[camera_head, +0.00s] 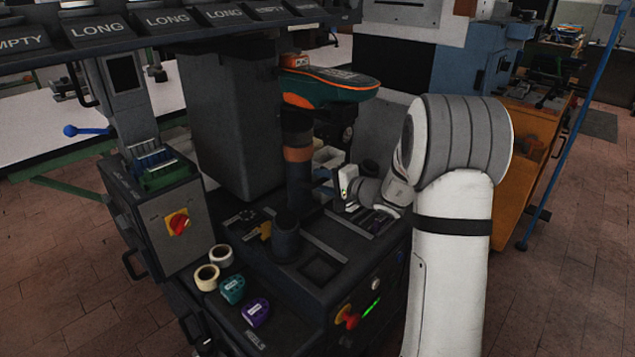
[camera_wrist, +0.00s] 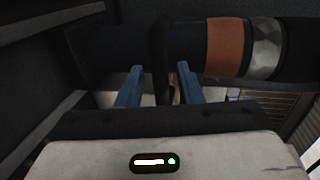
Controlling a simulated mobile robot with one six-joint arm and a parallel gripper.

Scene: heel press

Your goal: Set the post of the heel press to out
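The heel press post is a dark upright column with an orange-brown band (camera_head: 298,155), in the middle of the head view. A teal and orange shoe form (camera_head: 330,88) sits above it. In the wrist view the post (camera_wrist: 180,45) runs sideways across the top, with its orange band and a shiny ring at right. My gripper (camera_head: 322,183) is close to the right of the post's lower part. In the wrist view its blue fingers (camera_wrist: 159,78) stand apart, with a dark bar (camera_wrist: 160,45) between or just beyond them. Whether they touch it is unclear.
A control box with a red knob (camera_head: 179,222) is at left. Tape rolls (camera_head: 207,277) and teal and purple heel pieces (camera_head: 255,312) lie on the front ledge. A tall dark housing (camera_head: 230,120) rises behind.

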